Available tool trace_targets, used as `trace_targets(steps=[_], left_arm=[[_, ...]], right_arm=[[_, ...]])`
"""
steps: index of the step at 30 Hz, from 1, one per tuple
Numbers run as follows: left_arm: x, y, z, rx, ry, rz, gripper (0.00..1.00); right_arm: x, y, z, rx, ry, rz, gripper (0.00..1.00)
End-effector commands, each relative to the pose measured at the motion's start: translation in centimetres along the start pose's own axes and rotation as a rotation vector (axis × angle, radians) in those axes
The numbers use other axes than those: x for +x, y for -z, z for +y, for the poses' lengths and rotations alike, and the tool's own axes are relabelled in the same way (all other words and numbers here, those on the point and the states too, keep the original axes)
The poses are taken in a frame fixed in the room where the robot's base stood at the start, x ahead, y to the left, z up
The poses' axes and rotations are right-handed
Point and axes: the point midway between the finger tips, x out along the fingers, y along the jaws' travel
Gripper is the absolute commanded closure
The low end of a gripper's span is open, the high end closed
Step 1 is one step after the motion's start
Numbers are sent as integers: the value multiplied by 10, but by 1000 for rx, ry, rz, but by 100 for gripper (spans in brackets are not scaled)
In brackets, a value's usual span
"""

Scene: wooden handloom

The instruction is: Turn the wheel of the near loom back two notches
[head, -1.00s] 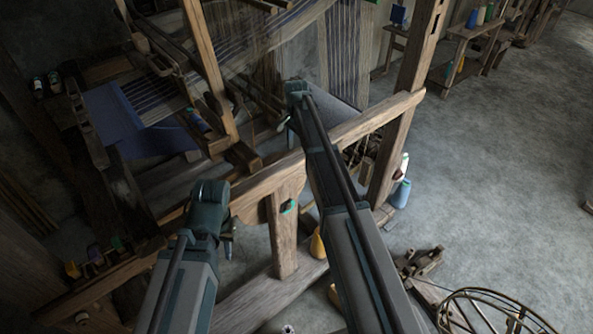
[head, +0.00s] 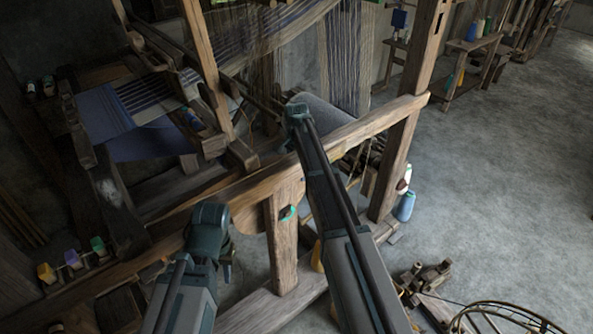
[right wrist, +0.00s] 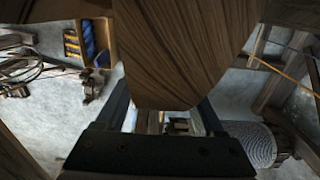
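The near loom (head: 190,226) is a dark wooden frame with a long slanting rail. A rounded wooden disc (head: 309,214), perhaps its wheel, shows partly behind a short post under the rail. My right gripper (head: 289,140) is at the far side of the rail, mostly hidden by my arm and the wood. In the right wrist view, its fingers (right wrist: 160,112) stand apart, with a large rounded wooden piece (right wrist: 190,50) filling the space ahead and hiding their tips. I cannot tell whether they touch it. My left gripper (head: 226,262) hangs left of the post; its fingers are too small to read.
Blue cloth (head: 105,118) and warp threads lie behind the rail. A blue jar (head: 404,207) stands by the right upright (head: 398,150). A spoked reel (head: 500,318) is at the lower right. Open grey floor (head: 500,180) lies to the right.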

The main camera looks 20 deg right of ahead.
Motion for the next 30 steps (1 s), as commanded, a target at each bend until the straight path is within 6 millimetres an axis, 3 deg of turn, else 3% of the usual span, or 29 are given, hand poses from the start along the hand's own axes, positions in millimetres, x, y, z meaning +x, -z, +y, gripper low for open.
trace_targets(steps=[1,11,30], left_arm=[[0,0,0,0,0,0,70],[0,0,0,0,0,0,70],[0,0,0,0,0,0,70]], right_arm=[[0,0,0,0,0,0,41],[0,0,0,0,0,0,100],[0,0,0,0,0,0,100]])
